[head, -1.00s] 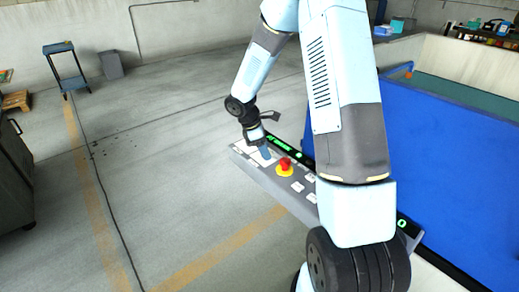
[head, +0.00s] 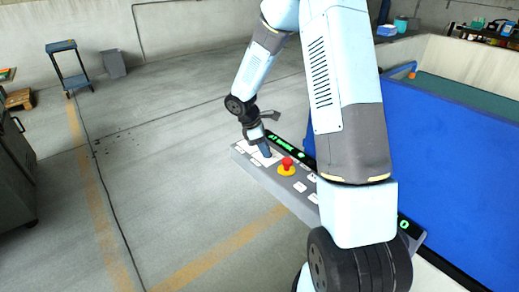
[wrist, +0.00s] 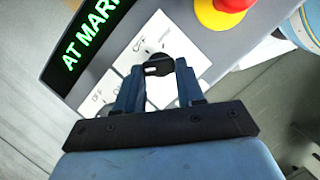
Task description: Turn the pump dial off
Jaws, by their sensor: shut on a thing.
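The grey control panel (head: 280,187) juts out beside the blue machine, and my gripper (head: 265,151) reaches down to its far left end. In the wrist view my gripper (wrist: 160,73) has its two blue-grey fingers closed around a small black dial (wrist: 157,66) on the panel (wrist: 190,22). The dial sits on a white plate with printed labels; at least one near it looks like OFF. A pale mark shows on the dial's left part, but I cannot tell its exact setting. In the head view the hand hides the dial.
A red emergency button on a yellow base (head: 286,166) sits close to my gripper. A green-lettered display (head: 283,146) runs along the panel's back edge. The blue machine wall (head: 440,170) stands right. The floor to the left is open, with a small cart (head: 66,68) farther back.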

